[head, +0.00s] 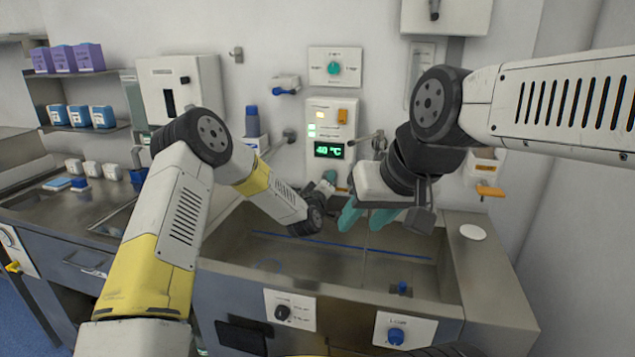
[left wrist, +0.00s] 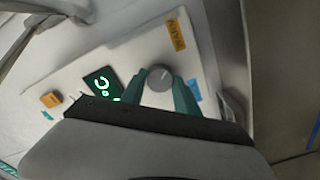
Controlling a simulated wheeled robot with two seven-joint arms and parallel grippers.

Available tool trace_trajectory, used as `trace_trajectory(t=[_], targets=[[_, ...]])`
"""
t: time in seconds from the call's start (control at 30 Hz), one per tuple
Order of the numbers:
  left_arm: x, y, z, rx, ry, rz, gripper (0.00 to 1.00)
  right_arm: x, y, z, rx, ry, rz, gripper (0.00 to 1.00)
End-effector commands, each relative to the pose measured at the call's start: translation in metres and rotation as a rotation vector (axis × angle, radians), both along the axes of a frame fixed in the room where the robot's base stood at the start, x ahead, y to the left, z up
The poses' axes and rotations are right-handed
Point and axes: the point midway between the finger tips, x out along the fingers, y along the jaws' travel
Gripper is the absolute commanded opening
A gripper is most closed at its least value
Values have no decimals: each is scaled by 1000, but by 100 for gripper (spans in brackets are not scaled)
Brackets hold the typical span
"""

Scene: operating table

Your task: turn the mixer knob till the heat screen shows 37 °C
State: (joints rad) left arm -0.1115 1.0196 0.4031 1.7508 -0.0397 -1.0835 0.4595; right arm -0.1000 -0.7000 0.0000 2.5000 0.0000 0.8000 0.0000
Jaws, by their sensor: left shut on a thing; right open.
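The heat screen (head: 329,150) on the white wall panel (head: 321,112) reads 40 °C in green. In the left wrist view the screen (left wrist: 101,85) shows only in part. The grey, round mixer knob (left wrist: 159,77) sits between the teal fingers of my left gripper (left wrist: 160,88), which is shut on it. In the head view my left gripper (head: 329,182) is at the lower part of the panel, and its wrist hides much of that spot. My right gripper (head: 370,217) is open and empty above the basin, fingers pointing down-left.
The steel basin (head: 450,268) lies below the panel. Taps (head: 290,134) stick out from the wall beside the panel. A teal dial (head: 334,68) is above it. Knob plates (head: 290,312) are on the basin front. An orange label (left wrist: 175,36) and a blue one (left wrist: 194,89) flank the knob.

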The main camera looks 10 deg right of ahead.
Motion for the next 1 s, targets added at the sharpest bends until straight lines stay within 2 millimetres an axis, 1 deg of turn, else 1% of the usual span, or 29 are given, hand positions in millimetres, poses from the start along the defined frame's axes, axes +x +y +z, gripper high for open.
trace_trajectory(t=[0.3, 0.8, 0.83, 0.9, 0.93, 1.0], targets=[[0, -1, 1, -94, 36, -1, 0, 0, 0, 0, 0, 0, 0, 41], [-1, -2, 2, -108, 41, -3, 0, 0, 0, 0, 0, 0, 0, 41], [-1, -2, 2, -108, 41, -3, 43, 0, 0, 0, 0, 0, 0, 41], [-1, -2, 2, -107, 41, -2, 56, 0, 0, 0, 0, 0, 0, 41], [-1, -2, 2, -107, 41, -2, 58, 0, 0, 0, 0, 0, 0, 41], [0, -1, 2, -107, 42, -2, 58, 0, 0, 0, 0, 0, 0, 41]])
